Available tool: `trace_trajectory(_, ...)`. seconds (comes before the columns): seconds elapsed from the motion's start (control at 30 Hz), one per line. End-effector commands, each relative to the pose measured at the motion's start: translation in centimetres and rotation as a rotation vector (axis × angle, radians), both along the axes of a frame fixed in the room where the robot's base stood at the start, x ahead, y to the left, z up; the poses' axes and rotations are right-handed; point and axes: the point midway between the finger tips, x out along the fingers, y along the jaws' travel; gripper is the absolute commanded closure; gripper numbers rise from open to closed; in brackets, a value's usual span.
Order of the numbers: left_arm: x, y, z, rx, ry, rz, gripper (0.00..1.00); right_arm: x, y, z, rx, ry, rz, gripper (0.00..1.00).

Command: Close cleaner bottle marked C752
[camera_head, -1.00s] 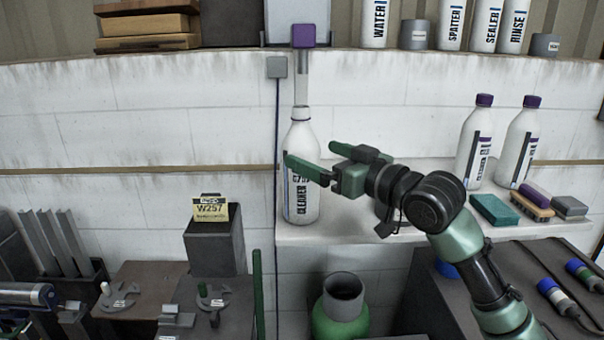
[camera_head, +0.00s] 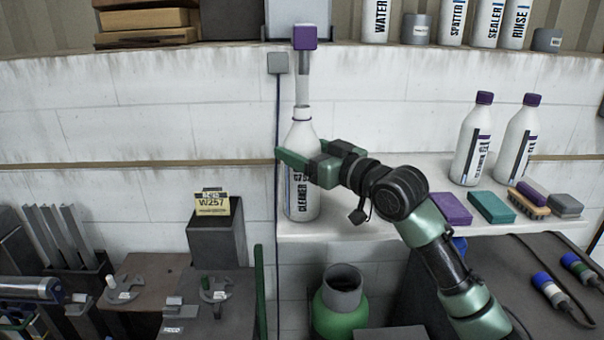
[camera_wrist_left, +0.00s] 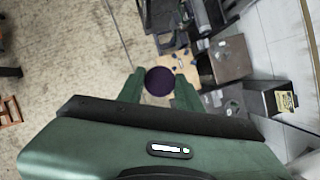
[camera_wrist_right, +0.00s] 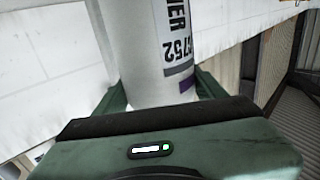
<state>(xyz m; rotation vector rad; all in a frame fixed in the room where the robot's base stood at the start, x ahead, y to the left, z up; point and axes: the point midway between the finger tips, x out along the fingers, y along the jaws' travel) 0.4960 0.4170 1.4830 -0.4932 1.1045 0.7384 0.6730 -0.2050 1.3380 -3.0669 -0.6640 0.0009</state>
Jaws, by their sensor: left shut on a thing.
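The white cleaner bottle (camera_head: 302,128) stands upright on the white ledge with no cap on its neck. It also shows in the right wrist view (camera_wrist_right: 150,60), where its label reads "752" below a partly cut word. My right gripper (camera_head: 308,160) is open around the bottle's body, one finger on each side; I cannot tell whether they touch it. It also shows in the right wrist view (camera_wrist_right: 162,92). In the left wrist view my left gripper (camera_wrist_left: 160,77) is shut on a dark purple round cap (camera_wrist_left: 160,81), high above the floor. The left arm is outside the head view.
A purple block (camera_head: 304,38) with a grey tube hangs above the bottle's mouth. Two purple-capped bottles (camera_head: 473,140) stand right on the ledge (camera_head: 350,222), behind a purple block (camera_head: 451,208), a teal block (camera_head: 491,207) and a brush (camera_head: 529,203). A green canister (camera_head: 341,312) is below.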

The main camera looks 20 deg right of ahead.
Motion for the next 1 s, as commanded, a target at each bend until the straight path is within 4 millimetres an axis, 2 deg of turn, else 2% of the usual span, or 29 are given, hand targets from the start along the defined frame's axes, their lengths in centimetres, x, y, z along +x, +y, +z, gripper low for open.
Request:
trace_trajectory(0.03, 0.0, 0.0, 0.0, 0.0, 0.0, 0.0, 1.0, 0.0, 0.0, 0.0, 0.0, 0.0, 0.0, 0.48)
trace_trajectory(0.2, 0.0, 0.0, 0.0, 0.0, 0.0, 0.0, 1.0, 0.0, 0.0, 0.0, 0.0, 0.0, 0.0, 0.95)
trace_trajectory(0.23, 0.0, 0.0, 0.0, 0.0, 0.0, 0.0, 1.0, 0.0, 0.0, 0.0, 0.0, 0.0, 0.0, 1.0)
trace_trajectory(0.63, 0.0, 0.0, -0.3, 0.0, 0.0, 0.0, 1.0, 0.0, 0.0, 0.8, 0.002, -0.007, 0.0, 1.0)
trace_trajectory(0.93, 0.0, 0.0, -1.6, 0.0, 0.0, 0.0, 1.0, 0.0, -0.1, 3.7, 0.003, -0.011, -0.001, 1.0)
trace_trajectory(1.0, 0.0, 0.0, -2.1, 0.0, 0.0, 0.0, 1.0, -0.9, -0.6, 3.5, 0.0, -0.007, -0.003, 1.0)
